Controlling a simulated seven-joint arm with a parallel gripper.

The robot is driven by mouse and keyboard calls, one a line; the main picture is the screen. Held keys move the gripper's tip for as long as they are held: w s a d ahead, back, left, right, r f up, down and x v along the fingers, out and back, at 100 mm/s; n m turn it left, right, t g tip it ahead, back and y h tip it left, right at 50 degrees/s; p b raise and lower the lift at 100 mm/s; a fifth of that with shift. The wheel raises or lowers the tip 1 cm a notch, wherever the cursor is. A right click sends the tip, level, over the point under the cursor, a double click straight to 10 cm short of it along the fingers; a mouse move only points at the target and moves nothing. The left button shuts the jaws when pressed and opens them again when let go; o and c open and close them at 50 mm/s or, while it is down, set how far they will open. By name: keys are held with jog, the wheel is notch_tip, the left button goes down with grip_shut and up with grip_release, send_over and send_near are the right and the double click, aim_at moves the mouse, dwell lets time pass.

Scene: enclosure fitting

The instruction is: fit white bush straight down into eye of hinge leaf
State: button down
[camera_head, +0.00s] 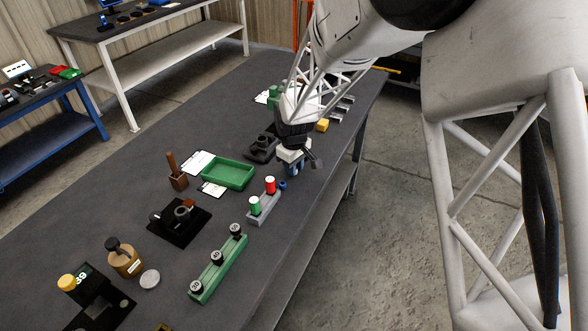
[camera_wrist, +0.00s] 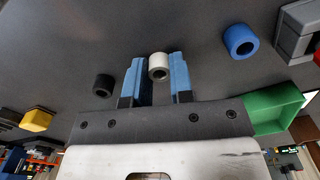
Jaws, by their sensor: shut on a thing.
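The white bush (camera_wrist: 157,73) is a short, hollow cylinder, held between the two blue fingers of my gripper (camera_wrist: 157,82) in the wrist view. Its open end shows. In the head view my gripper (camera_head: 293,168) is low over the right side of the bench, and the bush cannot be made out there. A dark ring-shaped part (camera_head: 184,213) on a black plate (camera_head: 172,231) stands to the left, apart from my gripper. It looks like the eye of the hinge leaf, but I cannot be sure. It cannot be made out in the wrist view.
A blue bush (camera_head: 282,185) and a black bush (camera_wrist: 103,85) lie on either side of my gripper. A green tray (camera_head: 228,184) and a grey block (camera_head: 256,215) with red and green cylinders stand between it and the black plate. The bench's right edge is close.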

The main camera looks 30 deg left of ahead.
jog(key=shift+r, duration=0.15)
jog(key=shift+r, duration=0.5)
notch_tip(320, 180, up, 2)
jog(key=shift+r, duration=0.1)
jog(key=s+d, duration=0.3)
jog(key=s, duration=0.1)
jog(key=s+d+r, duration=0.1)
jog(key=s+d, duration=0.6)
jog(key=s, duration=0.1)
jog(key=shift+d+r, duration=0.2)
jog(key=shift+r, duration=0.05)
jog(key=w+a+r, duration=0.3)
jog(key=w+a, duration=0.5)
jog(key=a, duration=0.4)
jog(key=w+a+r, duration=0.4)
jog(key=w+a, duration=0.5)
jog(key=a, duration=0.3)
jog(key=shift+a, duration=0.35)
